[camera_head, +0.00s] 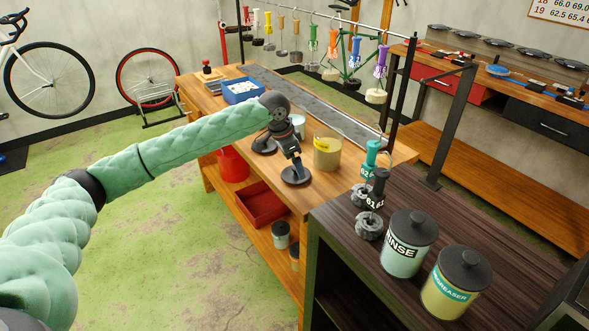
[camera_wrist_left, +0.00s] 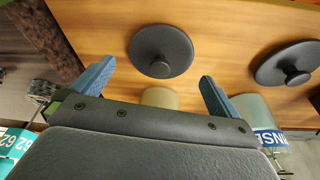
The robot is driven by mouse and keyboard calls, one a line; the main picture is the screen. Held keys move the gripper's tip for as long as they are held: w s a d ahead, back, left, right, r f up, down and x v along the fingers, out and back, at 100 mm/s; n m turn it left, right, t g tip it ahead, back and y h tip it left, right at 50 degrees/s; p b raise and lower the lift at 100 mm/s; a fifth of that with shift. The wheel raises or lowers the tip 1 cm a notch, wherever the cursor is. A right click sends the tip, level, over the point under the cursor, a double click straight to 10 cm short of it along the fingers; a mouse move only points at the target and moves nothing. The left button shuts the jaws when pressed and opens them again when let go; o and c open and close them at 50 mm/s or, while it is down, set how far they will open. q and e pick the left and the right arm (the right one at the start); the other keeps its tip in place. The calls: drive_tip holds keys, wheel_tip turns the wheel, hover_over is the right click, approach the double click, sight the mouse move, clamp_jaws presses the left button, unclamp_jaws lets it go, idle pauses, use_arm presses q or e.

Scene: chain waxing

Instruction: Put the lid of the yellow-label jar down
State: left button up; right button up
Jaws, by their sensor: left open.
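A dark round lid with a knob (camera_head: 296,177) lies on the wooden bench in front of an open jar of yellowish content with a yellow label (camera_head: 327,155). In the left wrist view this lid (camera_wrist_left: 161,50) lies flat, knob up, between and beyond the blue fingertips. My left gripper (camera_head: 293,164) is just above it, open and empty (camera_wrist_left: 156,72). The yellowish jar (camera_wrist_left: 160,97) shows partly behind the gripper body. A second dark lid (camera_head: 263,147) lies farther back, also in the wrist view (camera_wrist_left: 290,65). My right gripper is not in view.
An open blue-label jar (camera_wrist_left: 262,112) stands beside the gripper, partly hidden in the head view (camera_head: 298,124). Closed rinse (camera_head: 408,245) and degreaser (camera_head: 457,285) jars stand on the dark cabinet at right. Chains hang by teal and black holders (camera_head: 372,185). A blue tray (camera_head: 242,91) sits farther back.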

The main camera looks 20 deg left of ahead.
sight(285, 177)
use_arm(q)
drive_tip(key=b+v, duration=0.1)
drive_tip(key=v, duration=0.7)
drive_tip(key=shift+r, duration=0.4)
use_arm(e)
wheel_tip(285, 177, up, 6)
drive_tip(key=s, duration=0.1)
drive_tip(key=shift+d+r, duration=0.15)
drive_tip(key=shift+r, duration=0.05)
use_arm(q)
drive_tip(key=shift+s+a+f, duration=0.1)
drive_tip(key=shift+a+f, duration=0.05)
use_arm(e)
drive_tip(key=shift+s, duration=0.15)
